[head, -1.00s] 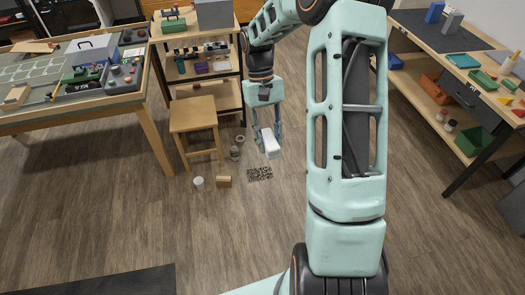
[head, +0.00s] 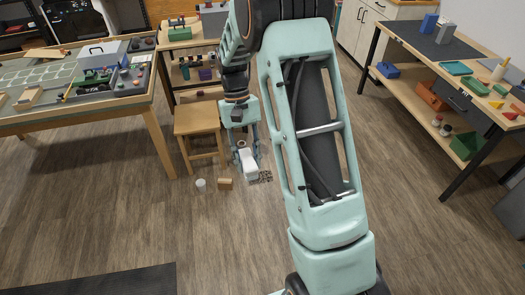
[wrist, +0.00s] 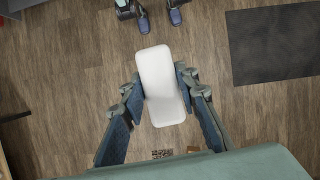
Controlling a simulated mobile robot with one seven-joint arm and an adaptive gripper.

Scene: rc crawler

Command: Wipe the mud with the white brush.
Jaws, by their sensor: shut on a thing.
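My gripper (head: 245,158) is shut on the white brush (head: 248,168), a plain white block-like body. In the wrist view the white brush (wrist: 162,85) sits between both fingers, its long side running up and down the picture. The mud (head: 266,177) is a dark speckled patch on the floor; the brush and gripper are at its left edge in the head view and seem to hide part of it. In the wrist view the mud (wrist: 162,154) shows just below the brush. I cannot tell whether the brush touches the floor.
A wooden stool (head: 199,121) stands left of my gripper. A white cup (head: 201,184) and a small tan block (head: 225,184) are on the floor left of the mud. A workbench (head: 150,95) is at left, another (head: 470,60) at right.

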